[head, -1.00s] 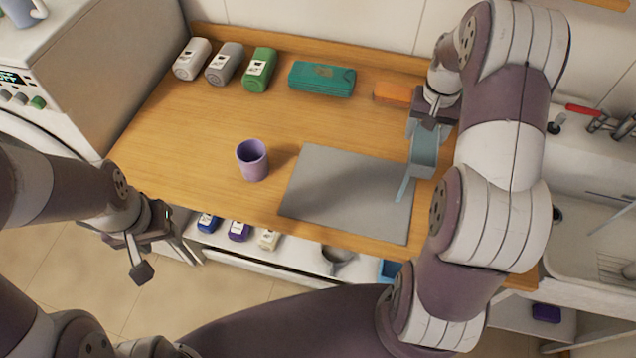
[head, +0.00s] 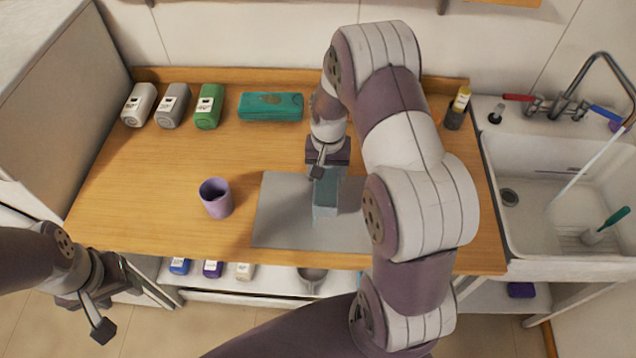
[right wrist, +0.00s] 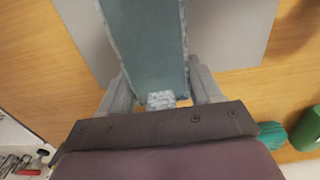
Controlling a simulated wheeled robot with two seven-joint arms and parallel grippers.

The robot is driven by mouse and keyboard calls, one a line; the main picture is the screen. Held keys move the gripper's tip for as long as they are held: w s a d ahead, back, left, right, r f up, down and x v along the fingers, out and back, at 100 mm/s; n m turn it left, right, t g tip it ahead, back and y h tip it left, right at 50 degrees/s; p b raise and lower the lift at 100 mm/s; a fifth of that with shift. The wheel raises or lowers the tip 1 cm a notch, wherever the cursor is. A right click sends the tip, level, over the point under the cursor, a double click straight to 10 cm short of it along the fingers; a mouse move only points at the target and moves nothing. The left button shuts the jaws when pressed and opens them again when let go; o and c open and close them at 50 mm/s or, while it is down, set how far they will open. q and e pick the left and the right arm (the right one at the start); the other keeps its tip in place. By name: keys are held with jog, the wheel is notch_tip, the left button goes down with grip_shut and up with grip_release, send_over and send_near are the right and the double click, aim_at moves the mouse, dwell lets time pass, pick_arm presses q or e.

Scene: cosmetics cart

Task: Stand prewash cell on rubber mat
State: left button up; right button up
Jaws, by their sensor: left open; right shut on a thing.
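The prewash cell (head: 325,197) is a blue-grey, narrow, box-like piece. My right gripper (head: 325,172) is shut on its upper end, above the middle of the grey rubber mat (head: 278,222). In the head view the cell looks roughly upright; I cannot tell whether its lower end touches the mat. In the right wrist view the cell (right wrist: 148,45) lies between the two fingers (right wrist: 160,92), with the mat (right wrist: 225,30) behind it. My left gripper (head: 135,300) is open and empty, off the counter's front left.
A purple cup (head: 216,200) stands left of the mat. Several bottles, including a green one (head: 208,108), and a teal pack (head: 270,107) line the back. A yellow-topped bottle (head: 458,108) stands near the sink (head: 550,165). My right arm hides the mat's right part.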

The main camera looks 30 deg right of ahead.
aim_at(319, 182)
jog(key=shift+w+a+f, duration=0.15)
jog(key=shift+a+f, duration=0.6)
jog(key=shift+a, duration=0.35)
notch_tip(319, 182, down, 3)
jog(key=shift+f+p, duration=0.15)
jog(key=shift+p, duration=0.6)
jog(key=shift+f, duration=0.35)
jog(key=shift+f, duration=0.15)
jog(key=o, duration=1.2)
